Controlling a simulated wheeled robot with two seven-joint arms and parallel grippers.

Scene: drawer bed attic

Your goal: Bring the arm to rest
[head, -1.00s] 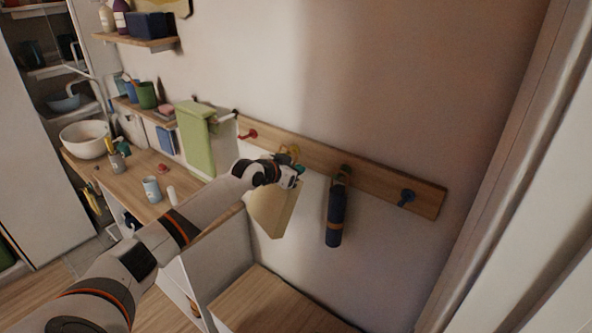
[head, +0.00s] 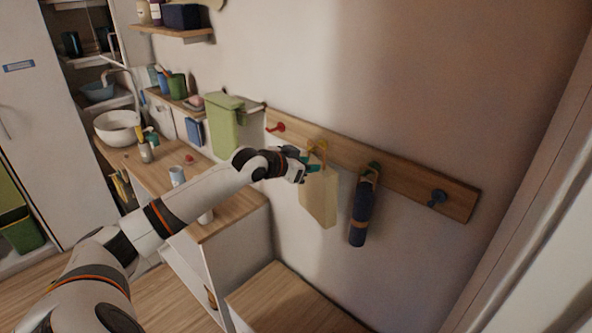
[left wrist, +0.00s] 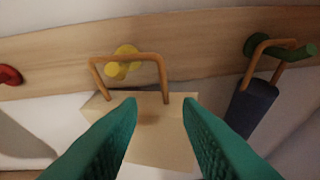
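A cream bag (head: 318,200) with a stiff tan handle hangs at the wall rack, below the yellow peg (left wrist: 125,62). In the left wrist view the bag's handle (left wrist: 163,80) crosses at the yellow peg and looks looped over it. My left gripper (head: 312,167) is in front of the bag's top. Its two green fingers (left wrist: 160,130) are spread apart, with the bag's upper part seen between them and nothing clearly pinched. My right arm and gripper are not in view.
The wooden rack (head: 405,182) also has a red peg (head: 276,127), a dark blue peg (head: 437,197) and a green peg holding a dark blue rolled item (head: 362,210). A wooden-topped bench (head: 290,300) is below.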

